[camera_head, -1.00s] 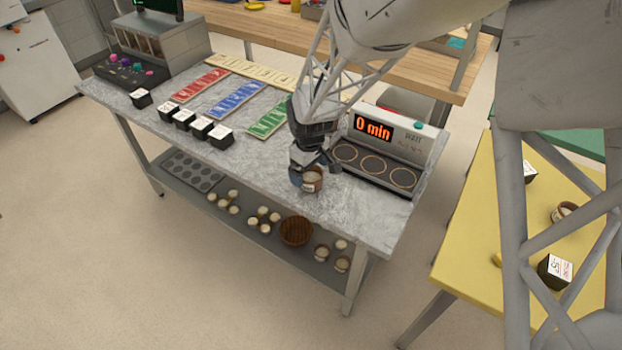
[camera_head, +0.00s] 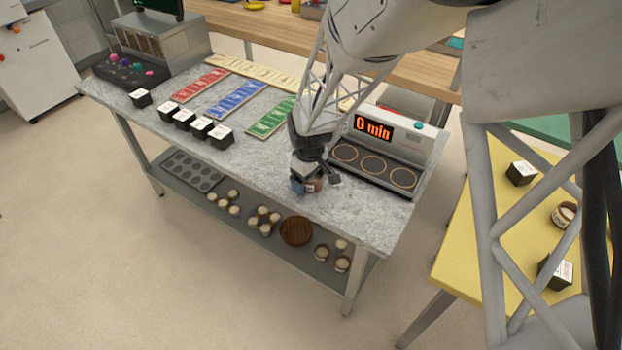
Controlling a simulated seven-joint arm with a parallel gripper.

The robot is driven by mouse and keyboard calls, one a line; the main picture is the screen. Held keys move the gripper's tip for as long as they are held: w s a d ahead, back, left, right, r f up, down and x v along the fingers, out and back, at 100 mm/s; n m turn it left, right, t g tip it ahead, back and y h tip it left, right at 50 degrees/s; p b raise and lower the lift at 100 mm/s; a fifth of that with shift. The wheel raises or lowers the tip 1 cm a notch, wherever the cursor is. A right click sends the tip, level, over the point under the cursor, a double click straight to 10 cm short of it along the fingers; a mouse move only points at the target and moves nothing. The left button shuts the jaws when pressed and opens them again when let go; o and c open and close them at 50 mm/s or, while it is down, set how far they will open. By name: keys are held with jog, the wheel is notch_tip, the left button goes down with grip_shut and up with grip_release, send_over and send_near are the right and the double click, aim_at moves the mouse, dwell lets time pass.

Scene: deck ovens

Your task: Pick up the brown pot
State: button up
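The brown pot (camera_head: 314,184) is a small round pot on the grey marbled worktop, left of the burner unit. My gripper (camera_head: 308,178) is right over it and hides most of it. A blue patch (camera_head: 297,185) shows just left of the brown pot; I cannot tell whether it is a second pot. A dark finger-like part sticks out to the right of the pot. The fingertips are too small and covered to tell whether they are open or shut, or touching the pot.
The burner unit (camera_head: 376,166) reads "0 min" and stands close on the right. Several black boxes (camera_head: 202,127) and coloured trays (camera_head: 235,98) lie to the left. The worktop's front middle is clear. A yellow table (camera_head: 492,235) is at right.

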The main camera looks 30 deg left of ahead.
jog(key=c, duration=0.8)
jog(key=shift+c, duration=0.2)
jog(key=shift+r, duration=0.15)
jog(key=shift+r, duration=1.45)
jog(key=shift+s+d+r, duration=0.2)
jog(key=shift+r, duration=0.05)
jog(key=s+d+r, duration=0.1)
jog(key=s+d, duration=0.9)
jog(key=d, duration=0.1)
jog(key=shift+s+d+r, duration=0.15)
jog(key=shift+s+d, duration=0.05)
